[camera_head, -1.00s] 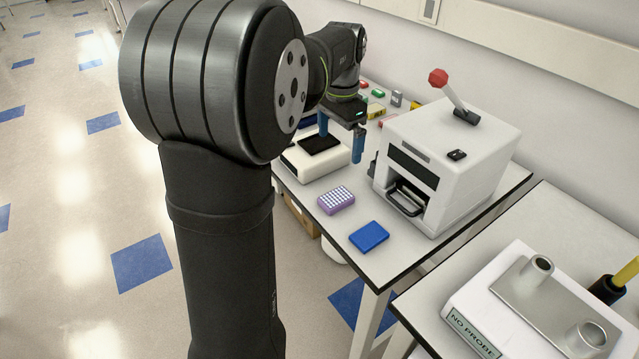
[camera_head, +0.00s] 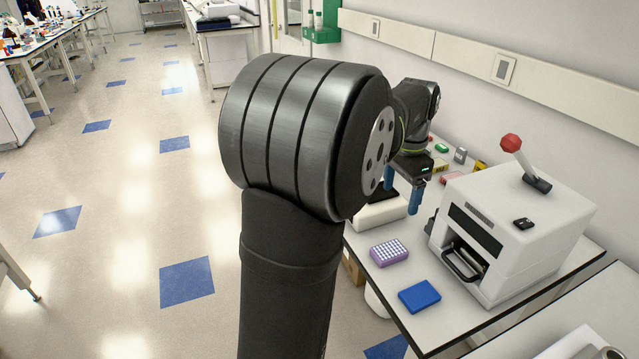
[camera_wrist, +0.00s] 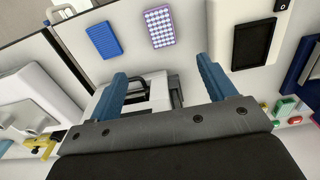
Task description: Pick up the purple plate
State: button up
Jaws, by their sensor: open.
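The purple plate (camera_head: 389,252) lies flat on the bench near its front edge, between a white device and a blue block. Its top shows a grid of pale wells. It also shows in the wrist view (camera_wrist: 159,27) at the top, beyond the fingertips. My gripper (camera_head: 403,192) has blue fingers and hangs above the bench, behind and slightly right of the plate. In the wrist view my gripper (camera_wrist: 161,72) is open, its two fingers wide apart with nothing held. The plate is apart from both fingers.
The blue block (camera_head: 419,296) lies in front of the plate. The white thermal cycler (camera_head: 515,235) with a red-knobbed lever stands to its right. A white device (camera_head: 378,213) with a dark top stands behind the plate. Several small coloured items lie at the back.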

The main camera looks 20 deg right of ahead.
aim_at(390, 250)
notch_tip(390, 250, down, 17)
jog(key=shift+f, duration=0.2)
dwell(0.7)
jog(key=shift+c, duration=0.5)
jog(key=c, duration=1)
